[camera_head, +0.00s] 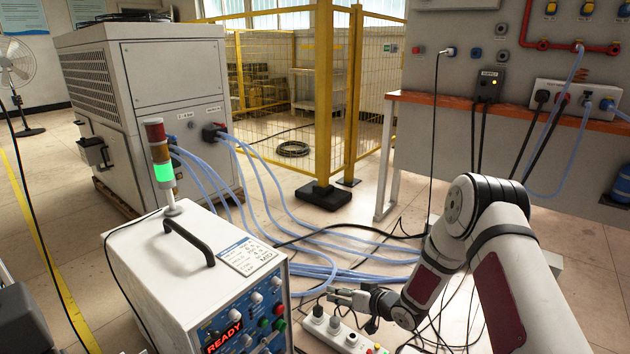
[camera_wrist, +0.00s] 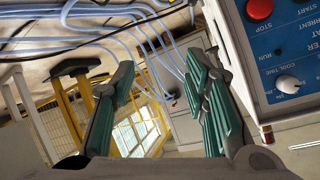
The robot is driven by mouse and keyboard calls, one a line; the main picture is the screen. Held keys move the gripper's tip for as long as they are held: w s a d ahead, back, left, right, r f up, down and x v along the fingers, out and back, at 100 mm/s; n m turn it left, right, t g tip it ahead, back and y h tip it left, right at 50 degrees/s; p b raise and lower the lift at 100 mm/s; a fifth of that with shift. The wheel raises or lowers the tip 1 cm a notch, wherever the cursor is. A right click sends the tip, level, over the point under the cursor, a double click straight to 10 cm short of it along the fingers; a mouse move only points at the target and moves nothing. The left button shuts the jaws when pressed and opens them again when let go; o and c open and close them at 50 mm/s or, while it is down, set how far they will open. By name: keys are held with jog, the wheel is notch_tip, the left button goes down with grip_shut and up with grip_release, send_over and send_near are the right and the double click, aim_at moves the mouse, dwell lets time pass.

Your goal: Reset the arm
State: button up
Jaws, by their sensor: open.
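My arm (camera_head: 490,240) comes in from the right in the head view and bends down toward the floor. My gripper (camera_head: 335,296) is low, beside the white heater box and just above a power strip (camera_head: 345,338) with plugs in it. In the wrist view my gripper (camera_wrist: 162,68) has its two teal-padded fingers spread apart, with nothing between them. Whether a fingertip touches a plug or cable cannot be told from the head view.
The heater box (camera_head: 160,265) with a green-lit signal tower (camera_head: 163,172) and a READY display stands left of my gripper. Blue hoses (camera_head: 290,245) and black cables cross the floor behind. A chiller cabinet (camera_head: 175,80), yellow fence (camera_head: 322,90) and orange-edged bench (camera_head: 450,101) stand farther back.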

jog(key=s+d+r+g+h, duration=0.1)
jog(key=s+d+r+h, duration=0.2)
jog(key=r, duration=0.5)
jog(key=s+d+r+m+h, duration=0.1)
jog(key=d+r+h, duration=0.1)
jog(key=d+r, duration=0.45)
jog(key=s+d+r+g+h, duration=0.1)
jog(key=s+d+r+h, duration=0.15)
jog(key=r, duration=0.65)
jog(key=s+d+r+m+g+h, duration=0.2)
jog(key=s+d+r+h, duration=0.15)
jog(key=s+r, duration=0.95)
jog(key=s+a+r+g+y+p, duration=0.1)
jog(key=s+a+g, duration=0.15)
jog(key=s, duration=1.45)
jog(key=s+a+g+y, duration=0.2)
jog(key=s+g, duration=0.1)
jog(key=s, duration=1.4)
notch_tip(320, 180, up, 40)
jog(key=t+p, duration=0.4)
jog(key=p, duration=3.4)
jog(key=shift+w+d+m, duration=0.2)
jog(key=shift+w+m, duration=0.1)
jog(key=shift+w, duration=0.05)
jog(key=shift+r, duration=0.1)
